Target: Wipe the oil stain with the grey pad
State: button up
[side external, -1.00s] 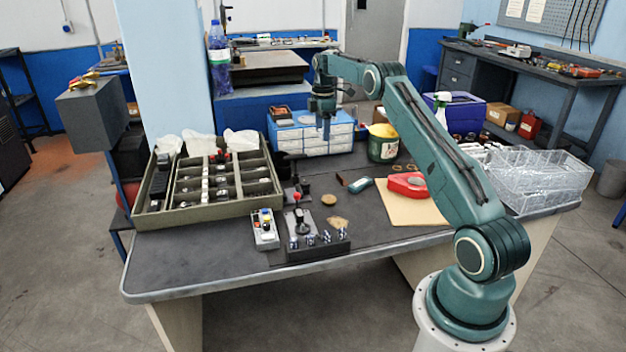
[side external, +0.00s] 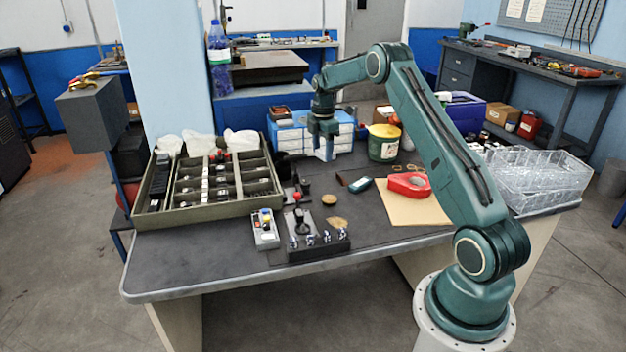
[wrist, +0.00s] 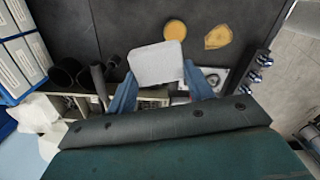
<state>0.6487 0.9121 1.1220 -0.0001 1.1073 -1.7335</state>
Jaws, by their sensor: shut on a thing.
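My gripper (side external: 325,155) hangs above the back of the bench, in front of the blue-and-white drawer unit. In the wrist view its blue fingers (wrist: 160,88) are shut on the grey pad (wrist: 156,64), a pale flat piece with rounded corners. The oil stain (wrist: 221,37) is an irregular amber patch on the dark bench top. It also shows in the side view (side external: 338,222), nearer the front edge than my gripper. The pad is apart from the stain. In the side view the pad is hard to make out.
A round tan disc (wrist: 175,29) lies near the stain. A switch block (side external: 318,243) and a small control box (side external: 265,230) stand in front. A divided tray (side external: 150,218) fills the left; a red tape dispenser (side external: 409,184) lies on a tan board (side external: 405,212) at right.

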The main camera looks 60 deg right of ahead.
jog(key=s+a+f+n, duration=0.6)
jog(key=s+a+f, duration=0.1)
jog(key=s+a, duration=0.5)
jog(key=shift+s+a, duration=0.15)
jog(key=shift+a, duration=0.15)
jog(key=shift+f, duration=0.25)
